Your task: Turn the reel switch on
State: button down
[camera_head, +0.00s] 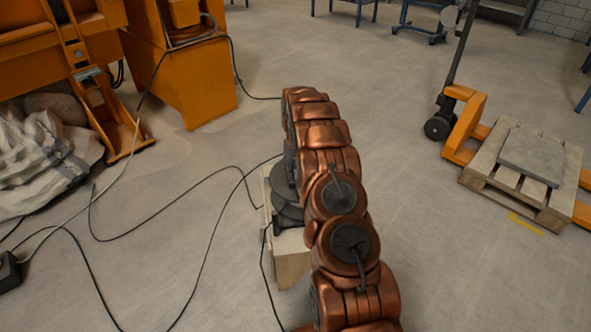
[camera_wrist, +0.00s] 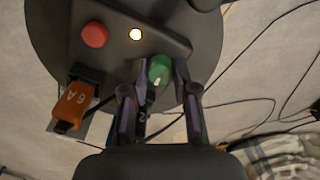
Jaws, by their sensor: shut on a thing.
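The cable reel (camera_wrist: 58,30) is a dark round body in the wrist view. Its face carries a red button (camera_wrist: 95,34), a glowing whitish lamp (camera_wrist: 135,34) and a green knob (camera_wrist: 159,66) with a pale pointer mark, which looks like the reel switch. My gripper (camera_wrist: 160,76) has one fingertip on each side of the green knob and is shut on it. In the head view the dark reel (camera_head: 287,212) shows partly behind my copper arm. My gripper is hidden there.
An orange plug (camera_wrist: 76,105) marked "6A" sits beside the knob on the reel. The reel stands on a pale block (camera_head: 292,262). Black cables (camera_head: 205,250) lie on the floor at left. An orange machine (camera_head: 190,75) stands behind, and a pallet (camera_head: 520,190) at right.

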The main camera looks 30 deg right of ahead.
dwell(0.4)
jog(key=c, duration=0.9)
grip_release()
jog(key=shift+r, duration=0.1)
notch_tip(320, 180, up, 12)
jog(key=shift+f, duration=0.1)
